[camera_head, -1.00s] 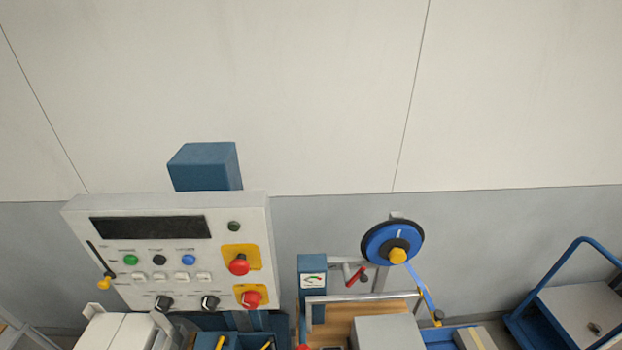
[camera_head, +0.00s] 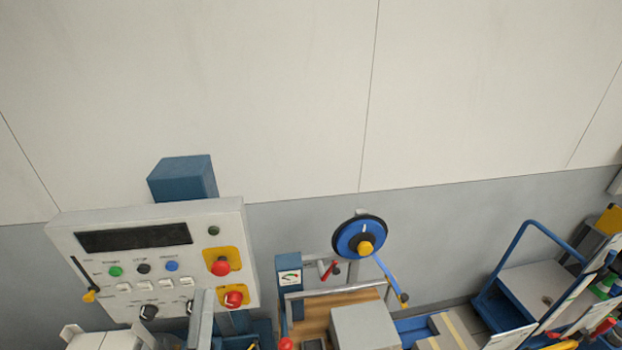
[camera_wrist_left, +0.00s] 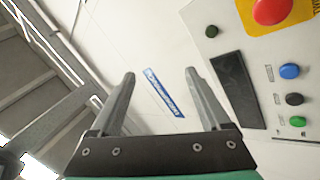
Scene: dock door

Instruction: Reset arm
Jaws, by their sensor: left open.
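My left gripper (camera_wrist_left: 160,82) shows in the left wrist view with its two grey fingers spread apart and nothing between them. The white control panel (camera_head: 92,218) stands at the lower left of the head view, with a dark display, small round buttons and two red mushroom buttons on yellow plates. In the wrist view the panel lies to the right of the fingers, turned on its side. In the head view, pale grey parts cover the panel's lower edge, and the fingers are hard to make out there. My right gripper is not seen.
A blue reel (camera_head: 359,237) with a yellow knob stands right of the panel. A grey box (camera_head: 364,327) sits below it. A blue-framed cart (camera_head: 520,238) and cluttered gear fill the lower right. The upper wall (camera_head: 290,90) is bare.

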